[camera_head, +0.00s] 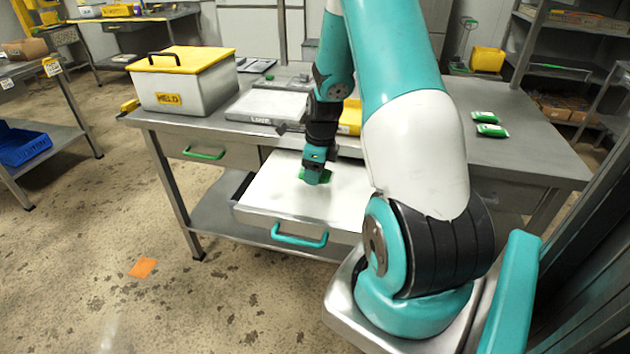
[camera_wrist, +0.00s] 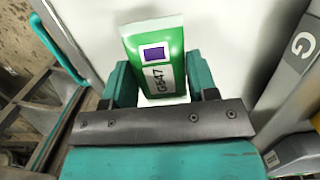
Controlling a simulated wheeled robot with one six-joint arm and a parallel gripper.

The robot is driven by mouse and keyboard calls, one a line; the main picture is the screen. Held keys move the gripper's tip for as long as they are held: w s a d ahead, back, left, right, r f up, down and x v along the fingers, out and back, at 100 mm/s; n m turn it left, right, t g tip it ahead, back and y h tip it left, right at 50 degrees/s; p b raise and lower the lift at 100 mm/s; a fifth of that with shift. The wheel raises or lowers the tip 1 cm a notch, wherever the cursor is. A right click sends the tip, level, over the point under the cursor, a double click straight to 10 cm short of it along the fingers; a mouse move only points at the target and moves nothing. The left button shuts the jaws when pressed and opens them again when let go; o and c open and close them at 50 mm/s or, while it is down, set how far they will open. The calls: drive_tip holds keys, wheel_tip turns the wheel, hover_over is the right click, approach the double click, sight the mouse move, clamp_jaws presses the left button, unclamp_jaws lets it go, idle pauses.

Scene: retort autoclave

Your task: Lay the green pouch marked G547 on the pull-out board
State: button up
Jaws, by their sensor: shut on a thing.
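The green pouch marked G547 (camera_wrist: 162,50) is between the fingers of my gripper (camera_wrist: 152,85) in the wrist view, with its purple square and white label showing. In the head view my gripper (camera_head: 317,172) is over the pull-out board, and only a bit of the green pouch (camera_head: 327,174) shows past it. The pull-out board (camera_head: 275,200) is white with a teal handle and extends from the front of the steel table. I cannot tell whether the pouch touches the board.
A grey box with a yellow lid marked HELD (camera_head: 190,85) stands on the table's left. A white tray (camera_head: 265,105) lies behind the board. Two other green pouches (camera_head: 490,124) lie on the right of the table. An orange sheet (camera_head: 143,267) is on the floor.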

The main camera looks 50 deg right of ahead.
drive_tip(key=shift+f, duration=1.7)
drive_tip(key=shift+f, duration=0.15)
drive_tip(key=o, duration=0.6)
drive_tip(key=shift+o, duration=0.2)
